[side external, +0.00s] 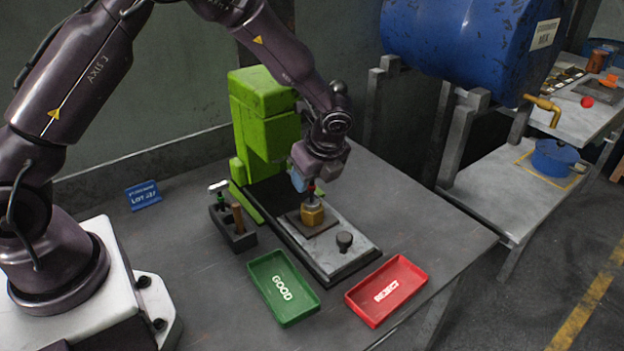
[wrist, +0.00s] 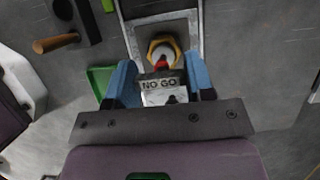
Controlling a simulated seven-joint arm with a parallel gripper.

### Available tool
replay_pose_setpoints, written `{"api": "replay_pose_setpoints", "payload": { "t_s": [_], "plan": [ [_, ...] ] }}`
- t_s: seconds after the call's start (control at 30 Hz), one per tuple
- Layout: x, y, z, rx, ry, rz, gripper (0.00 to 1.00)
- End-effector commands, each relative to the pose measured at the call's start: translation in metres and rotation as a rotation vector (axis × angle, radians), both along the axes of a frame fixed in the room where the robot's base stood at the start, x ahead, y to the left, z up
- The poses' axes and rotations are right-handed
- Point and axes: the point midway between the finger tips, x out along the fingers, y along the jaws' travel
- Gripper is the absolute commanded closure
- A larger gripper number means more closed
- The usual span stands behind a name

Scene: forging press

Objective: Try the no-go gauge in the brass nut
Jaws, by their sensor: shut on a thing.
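The brass nut (side external: 313,215) sits on a square plate on the press's base. It also shows in the wrist view (wrist: 153,44) as a yellow hexagon. My gripper (side external: 305,182) is above the nut, its blue fingers pointing down. It is shut on the no-go gauge, whose red part (side external: 311,187) shows at the fingers. In the wrist view the gauge's "NO GO" label (wrist: 159,85) lies between the two fingers. The gauge's red end lines up with the nut; I cannot tell whether its tip is inside the bore.
The green press (side external: 264,125) stands behind the nut. A dark rack (side external: 236,236) at left holds a green-collared tool and a wooden-handled one. A green GOOD tray (side external: 257,277) and a red REJECT tray (side external: 366,306) lie in front. A dark knob (side external: 344,241) stands on the press base.

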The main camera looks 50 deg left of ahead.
Motion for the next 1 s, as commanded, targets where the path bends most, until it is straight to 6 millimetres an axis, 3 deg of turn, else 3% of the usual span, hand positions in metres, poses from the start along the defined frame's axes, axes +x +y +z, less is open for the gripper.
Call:
{"api": "replay_pose_setpoints", "payload": {
  "t_s": [1.0],
  "plan": [
    [0.001, 0.0, 0.023, 0.0, -0.002, 0.0, 0.81]
  ]
}}
